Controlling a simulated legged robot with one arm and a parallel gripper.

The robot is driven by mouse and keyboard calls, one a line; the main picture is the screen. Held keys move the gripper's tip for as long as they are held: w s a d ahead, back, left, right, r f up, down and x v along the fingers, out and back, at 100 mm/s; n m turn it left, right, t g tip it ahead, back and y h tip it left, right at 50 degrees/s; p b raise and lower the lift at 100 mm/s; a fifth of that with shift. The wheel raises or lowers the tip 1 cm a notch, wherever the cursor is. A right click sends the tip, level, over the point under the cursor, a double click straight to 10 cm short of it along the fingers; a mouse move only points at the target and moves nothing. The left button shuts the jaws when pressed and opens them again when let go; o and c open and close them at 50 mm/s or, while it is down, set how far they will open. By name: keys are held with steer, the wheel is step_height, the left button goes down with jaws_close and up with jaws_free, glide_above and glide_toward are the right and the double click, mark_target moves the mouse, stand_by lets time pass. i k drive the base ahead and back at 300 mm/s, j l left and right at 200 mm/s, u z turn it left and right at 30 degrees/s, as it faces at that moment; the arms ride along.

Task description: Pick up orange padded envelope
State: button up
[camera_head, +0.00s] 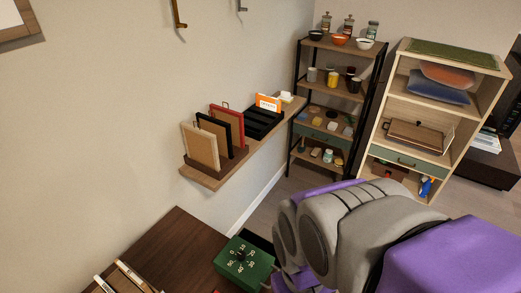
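An orange and white item with print on its face (268,102) stands upright in a black tray (264,122) on the wall shelf. It may be the orange padded envelope, but it is too small to be sure. My arm, grey and purple, fills the lower right of the view. It is well apart from the orange item. My gripper's fingers do not show.
A dark rack (337,52) with cups and bowls and a light wood bookcase (399,75) stand behind.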

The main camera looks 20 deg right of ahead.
mark_target(270, 103)
steer(key=l, duration=0.5)
steer(key=k+l, duration=0.1)
steer(key=l, duration=0.4)
steer(key=k+l, duration=0.1)
steer(key=l, duration=0.4)
steer(key=i+l+u, duration=0.2)
steer(key=i+l, duration=1.2)
steer(key=l, duration=0.15)
steer(key=i, duration=0.35)
